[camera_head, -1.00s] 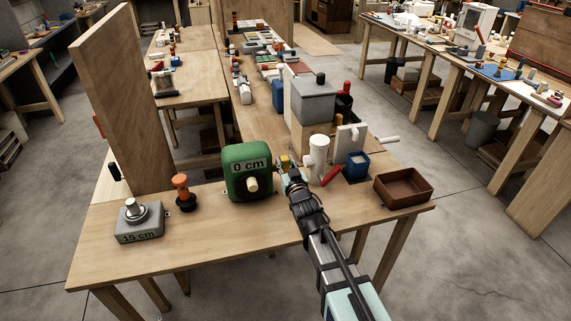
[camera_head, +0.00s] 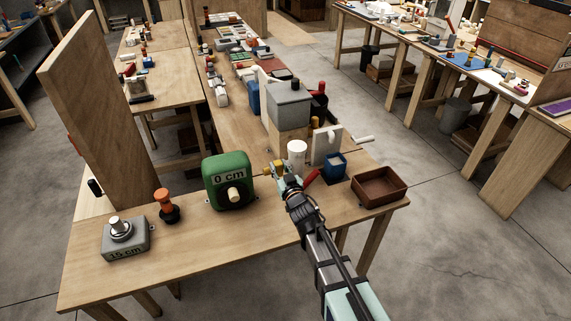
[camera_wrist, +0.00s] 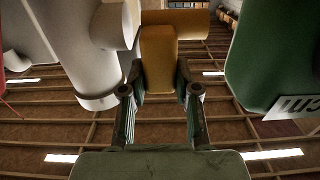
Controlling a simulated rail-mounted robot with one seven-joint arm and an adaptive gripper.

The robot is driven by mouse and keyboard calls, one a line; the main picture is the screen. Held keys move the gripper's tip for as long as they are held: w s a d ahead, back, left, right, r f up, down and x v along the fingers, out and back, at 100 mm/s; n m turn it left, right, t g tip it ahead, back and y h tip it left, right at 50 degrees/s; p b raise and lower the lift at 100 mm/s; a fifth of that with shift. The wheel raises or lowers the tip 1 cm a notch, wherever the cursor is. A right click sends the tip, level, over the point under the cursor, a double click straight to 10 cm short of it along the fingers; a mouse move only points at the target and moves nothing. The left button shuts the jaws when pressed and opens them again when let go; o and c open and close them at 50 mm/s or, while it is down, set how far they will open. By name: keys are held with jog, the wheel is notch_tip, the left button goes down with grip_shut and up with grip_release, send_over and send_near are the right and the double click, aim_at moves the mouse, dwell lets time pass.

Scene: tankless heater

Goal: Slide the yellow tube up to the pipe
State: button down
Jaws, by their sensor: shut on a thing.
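The yellow tube (camera_head: 277,168) is between the green box and the white pipe. In the wrist view the tube (camera_wrist: 180,20) lies crosswise at the top, with a yellow block-like part (camera_wrist: 158,62) pointing toward me. My gripper (camera_head: 288,181) is shut on that yellow part; its two fingers (camera_wrist: 160,86) flank it in the wrist view. The white pipe (camera_head: 297,153) stands upright right of the tube; in the wrist view the pipe (camera_wrist: 85,55) is at the left, its side stub facing the tube's end. I cannot tell whether stub and tube touch.
The green box (camera_head: 216,172) marked "0 cm" stands left of the tube. A red handle (camera_head: 313,177), a blue container (camera_head: 335,167) and a brown tray (camera_head: 379,193) are to the right. An orange knob (camera_head: 166,207) and a grey "15 cm" box (camera_head: 128,244) are at the left.

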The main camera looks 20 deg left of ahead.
jog(key=shift+w+d, duration=0.1)
jog(key=shift+w, duration=0.05)
jog(key=c, duration=1.1)
grip_release()
jog(key=shift+w+d, duration=0.1)
jog(key=shift+v, duration=0.8)
jog(key=v, duration=1)
jog(key=shift+s+d+r, duration=0.1)
jog(key=shift+s, duration=0.15)
